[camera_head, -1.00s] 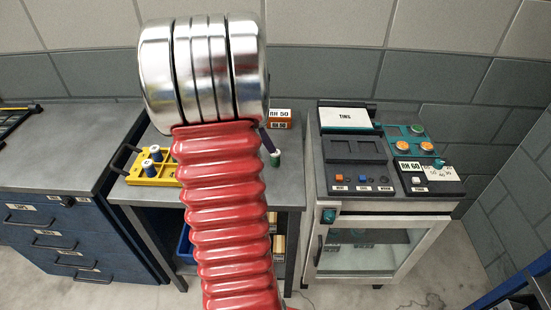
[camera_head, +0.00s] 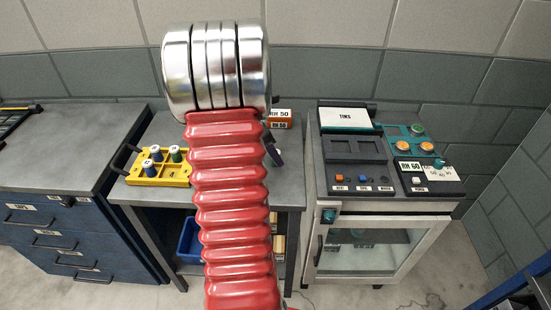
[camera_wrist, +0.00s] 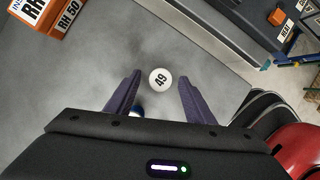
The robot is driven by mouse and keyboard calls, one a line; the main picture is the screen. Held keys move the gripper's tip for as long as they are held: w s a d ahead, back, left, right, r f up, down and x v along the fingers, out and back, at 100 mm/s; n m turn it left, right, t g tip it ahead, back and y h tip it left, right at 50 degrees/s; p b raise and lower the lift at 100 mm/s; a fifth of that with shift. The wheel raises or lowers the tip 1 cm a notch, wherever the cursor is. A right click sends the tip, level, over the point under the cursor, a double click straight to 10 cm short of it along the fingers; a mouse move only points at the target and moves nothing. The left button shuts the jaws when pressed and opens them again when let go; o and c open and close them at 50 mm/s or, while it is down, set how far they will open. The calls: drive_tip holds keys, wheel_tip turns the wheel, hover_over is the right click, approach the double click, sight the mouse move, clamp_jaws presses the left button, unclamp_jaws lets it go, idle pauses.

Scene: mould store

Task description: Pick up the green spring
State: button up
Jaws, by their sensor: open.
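In the wrist view, my gripper (camera_wrist: 160,76) is open, with its two dark purple fingers apart. A round white cap marked 49 (camera_wrist: 160,78) shows between the fingertips, touching neither. Its body colour is hidden from above. In the head view, one dark finger of my gripper (camera_head: 274,151) shows right of my red arm. The green spring seen there a second ago is now hidden.
An orange-and-white RH 50 box (camera_head: 279,119) stands at the back of the grey table; it is upper left in the wrist view (camera_wrist: 52,16). Right is a machine (camera_head: 352,150) on a glass-doored cabinet. A bit of blue (camera_wrist: 137,112) shows by the left finger.

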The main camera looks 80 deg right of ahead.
drive_tip(key=shift+x, duration=1.05)
drive_tip(key=shift+c, duration=0.3)
drive_tip(key=c, duration=1.1)
drive_tip(key=shift+r, duration=0.1)
wheel_tip(320, 180, up, 10)
drive_tip(key=shift+f, duration=0.1)
drive_tip(key=shift+r, duration=0.55)
